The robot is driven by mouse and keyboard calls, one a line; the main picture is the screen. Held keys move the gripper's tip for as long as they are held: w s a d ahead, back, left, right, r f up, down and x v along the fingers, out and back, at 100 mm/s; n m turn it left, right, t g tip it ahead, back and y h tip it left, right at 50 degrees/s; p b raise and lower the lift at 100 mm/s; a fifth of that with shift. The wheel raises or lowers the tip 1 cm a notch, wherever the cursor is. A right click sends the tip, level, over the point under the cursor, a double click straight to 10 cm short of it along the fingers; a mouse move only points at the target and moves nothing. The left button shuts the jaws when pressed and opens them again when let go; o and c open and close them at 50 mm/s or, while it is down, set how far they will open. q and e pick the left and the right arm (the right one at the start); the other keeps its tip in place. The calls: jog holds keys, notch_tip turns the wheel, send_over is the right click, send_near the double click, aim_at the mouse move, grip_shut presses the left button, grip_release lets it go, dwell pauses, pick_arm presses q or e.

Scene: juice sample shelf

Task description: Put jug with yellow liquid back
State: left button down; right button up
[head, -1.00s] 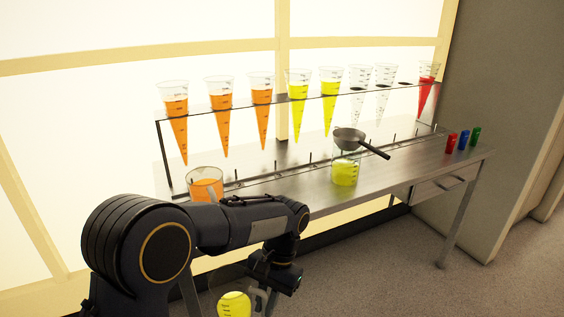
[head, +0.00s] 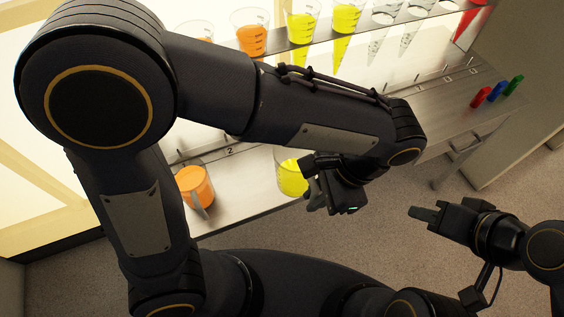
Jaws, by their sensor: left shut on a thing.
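A clear jug with yellow liquid (head: 291,178) shows in the head view at the table's front edge, partly hidden by my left arm and gripper. My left gripper (head: 318,198) is at the jug's right side and is shut on it. I cannot tell whether the jug's base touches the table. A jug with orange liquid (head: 195,188) stands on the table to its left. My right gripper (head: 416,213) is off to the right over the floor, with nothing visible in it; its finger gap cannot be made out.
Red, blue and green small items (head: 497,90) stand at the table's right end.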

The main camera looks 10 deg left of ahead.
pick_arm(q)
jog(key=w+a+f, duration=0.1)
jog(key=w+a, duration=0.1)
jog(key=w+a+f, duration=0.2)
jog(key=w, duration=0.1)
jog(key=shift+a+f, duration=0.2)
jog(key=shift+a, duration=0.05)
jog(key=w+f, duration=0.1)
jog(key=w+a+f, duration=0.1)
jog(key=f, duration=0.1)
jog(key=w+a+f, duration=0.1)
jog(key=shift+a+f, duration=0.25)
jog(key=shift+f, duration=0.1)
jog(key=shift+w+a+f+b, duration=0.15)
jog(key=shift+f+b, duration=0.3)
jog(key=shift+f, duration=1.35)
jog(key=shift+f, duration=0.2)
jog(key=c, duration=1.4)
grip_release()
jog(key=shift+c, duration=0.2)
jog(key=shift+r, duration=0.1)
